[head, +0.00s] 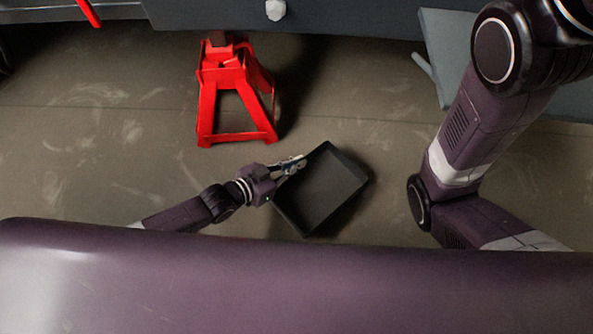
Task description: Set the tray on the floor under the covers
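The tray (323,192) is dark, square and shallow, with raised walls. It shows right of centre in the head view, low over or on the floor; I cannot tell whether it touches the floor. My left gripper (299,164) is at the tray's upper left wall, with its fingers over the rim and apparently closed on it. My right gripper is hidden; only my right arm shows at the right. The covers appear to be the dark grey panels (340,17) along the top edge, beyond the tray.
A red jack stand (236,100) stands on the floor beyond and left of the tray, below the dark chassis edge. A grey panel (447,50) shows at the upper right, partly behind my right arm. The floor (100,150) at the left is clear.

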